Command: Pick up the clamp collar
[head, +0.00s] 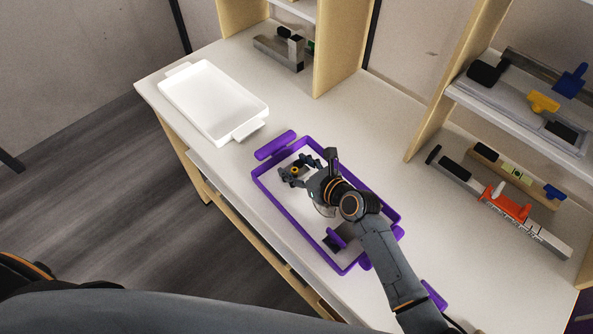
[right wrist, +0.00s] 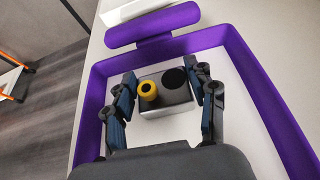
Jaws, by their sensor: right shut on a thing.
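The clamp collar, which I take to be the grey block with a yellow knob and a dark round spot (right wrist: 178,103), sits between the fingers of my right gripper (right wrist: 166,100) in the right wrist view. The fingers are shut on its two sides. In the head view my right gripper (head: 297,172) is over the far left part of the purple-rimmed tray (head: 283,212). There only the yellow knob (head: 295,169) of the collar shows clearly. I cannot tell whether the collar touches the tray floor. My left gripper is not in view.
A white tray (head: 213,97) stands empty at the back left. A black and purple part (head: 335,240) lies in the purple tray, partly behind my arm. Wooden shelves at right hold tools, and a level-like orange tool (head: 505,201) lies below. A metal part (head: 280,50) is at the back.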

